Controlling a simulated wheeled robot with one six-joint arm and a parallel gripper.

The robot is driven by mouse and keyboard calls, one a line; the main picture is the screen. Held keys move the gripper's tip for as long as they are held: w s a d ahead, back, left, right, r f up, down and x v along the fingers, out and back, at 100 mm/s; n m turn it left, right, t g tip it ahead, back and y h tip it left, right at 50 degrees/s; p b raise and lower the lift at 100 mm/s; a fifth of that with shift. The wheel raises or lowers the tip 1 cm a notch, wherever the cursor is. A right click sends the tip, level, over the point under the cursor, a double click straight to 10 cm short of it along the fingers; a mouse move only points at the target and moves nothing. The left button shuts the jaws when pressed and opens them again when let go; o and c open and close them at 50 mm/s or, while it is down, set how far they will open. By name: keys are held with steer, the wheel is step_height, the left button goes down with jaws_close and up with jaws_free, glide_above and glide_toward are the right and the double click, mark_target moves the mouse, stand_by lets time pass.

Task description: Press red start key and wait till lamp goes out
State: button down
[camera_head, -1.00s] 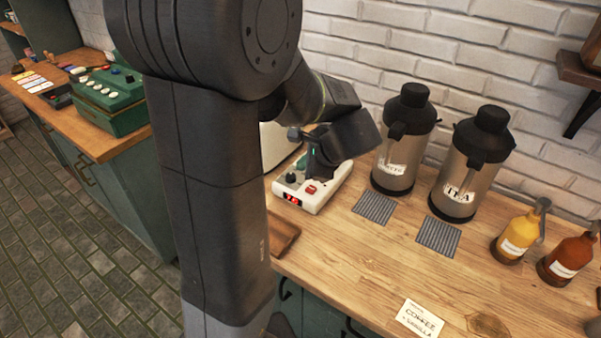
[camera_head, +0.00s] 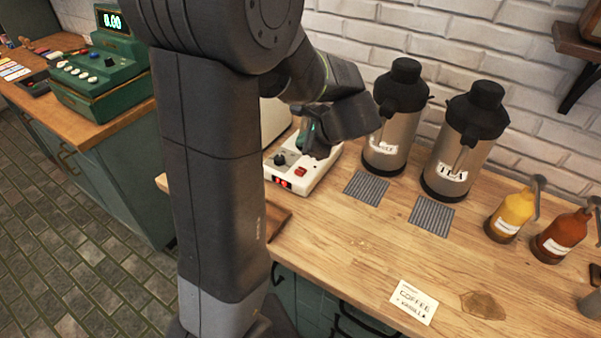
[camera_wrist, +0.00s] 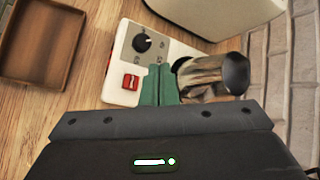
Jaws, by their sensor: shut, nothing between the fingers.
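A shiny metal cylinder with a dark end (camera_wrist: 215,76) is right of the fingertips.
Behind and right stand a coffee flask (camera_head: 388,150) and a tea flask (camera_head: 455,165), with grey mats in front. Syrup bottles (camera_head: 511,215) are further right. A brown tray (camera_wrist: 40,42) lies beside the box.

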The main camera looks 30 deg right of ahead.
mark_target(304, 172)
step_height(304, 172, down, 7)
steer(key=b, duration=0.5)
stand_by(1.8)
steer(key=shift+f+b, duration=0.3)
steer(key=shift+f, duration=0.1)
steer(key=shift+f+b, duration=0.35)
steer(key=shift+f, duration=0.1)
stand_by(0.5)
steer(key=shift+r, duration=0.1)
steer(key=shift+r+p, duration=0.75)
steer(key=shift+r, duration=0.05)
step_height(304, 172, up, 5)
steer(key=p, duration=0.4)
